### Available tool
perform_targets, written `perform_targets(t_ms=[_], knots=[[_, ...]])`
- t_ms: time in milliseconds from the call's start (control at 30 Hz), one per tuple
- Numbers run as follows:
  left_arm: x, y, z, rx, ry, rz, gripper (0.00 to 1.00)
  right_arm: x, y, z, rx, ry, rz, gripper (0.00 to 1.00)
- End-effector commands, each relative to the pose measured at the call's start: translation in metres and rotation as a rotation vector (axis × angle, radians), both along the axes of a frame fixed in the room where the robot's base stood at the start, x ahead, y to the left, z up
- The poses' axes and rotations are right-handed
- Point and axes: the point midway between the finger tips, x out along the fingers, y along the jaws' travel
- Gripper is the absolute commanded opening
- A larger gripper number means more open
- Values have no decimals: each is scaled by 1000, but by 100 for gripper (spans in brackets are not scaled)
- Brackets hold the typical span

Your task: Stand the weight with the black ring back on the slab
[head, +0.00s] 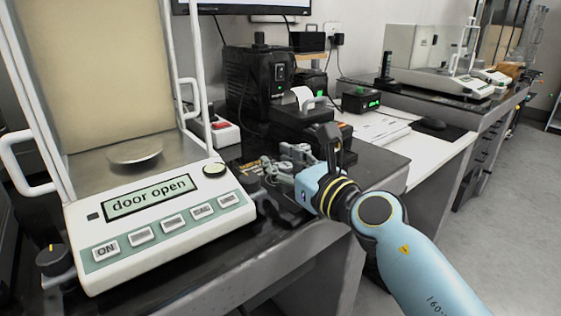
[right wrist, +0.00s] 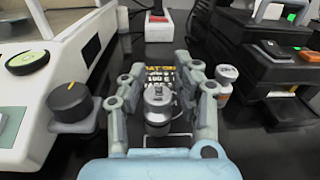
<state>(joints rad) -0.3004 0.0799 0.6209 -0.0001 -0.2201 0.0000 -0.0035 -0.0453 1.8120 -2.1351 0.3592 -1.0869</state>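My right gripper (head: 278,167) reaches over the dark bench just right of the balance. In the right wrist view its two fingers (right wrist: 160,78) are apart. A silvery knobbed weight (right wrist: 157,112) stands between them, with no clear grip on it. I cannot make out a black ring on it. Another small metal weight (right wrist: 227,74) with an orange-brown band stands just outside the right finger. A dark slab with yellow lettering (right wrist: 158,72) lies beyond the first weight, partly hidden by the fingers. My left gripper is in neither view.
The white balance (head: 165,235) reads "door open"; its pan (head: 135,151) looks empty. Its black foot knob (right wrist: 70,97) is close to the left finger. A black printer (head: 305,120) and a red switch box (head: 224,133) stand behind. The bench's front edge is near.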

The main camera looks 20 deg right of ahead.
Motion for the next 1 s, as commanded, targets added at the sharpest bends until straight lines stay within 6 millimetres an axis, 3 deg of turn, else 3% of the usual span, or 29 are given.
perform_targets(t_ms=[100,400,600,1000], knots=[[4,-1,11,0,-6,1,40,-3,-1,14,0,-1,0,30],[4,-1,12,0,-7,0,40,-72,-22,10,-3,3,1,30],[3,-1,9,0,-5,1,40,-104,-32,11,-1,1,1,30],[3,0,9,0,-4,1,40,-115,-35,12,0,-1,0,30]])
